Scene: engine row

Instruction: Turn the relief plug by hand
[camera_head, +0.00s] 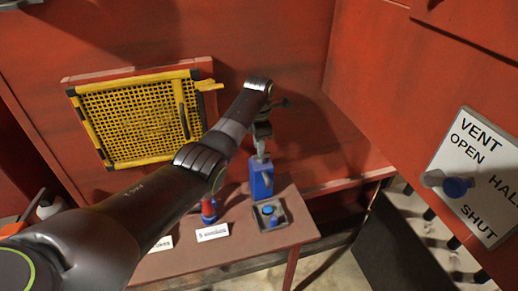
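No part in view is labelled as the relief plug. A round blue knob (268,210) sits on a grey square base on the small red bench, and may be it. My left arm reaches in from the left, and its gripper (261,153) points down above a blue block-like object (262,183), behind the knob. I cannot tell whether the fingers hold that object or only stand over it. The finger gap is too small to make out. My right gripper is not in view.
A white vent sign (481,165) reading OPEN, HALF, SHUT is at the right, with a blue-ended lever (456,187). A yellow grille (135,118) hangs on the red back wall. A red item (209,210) and a label card (212,232) are left of the knob.

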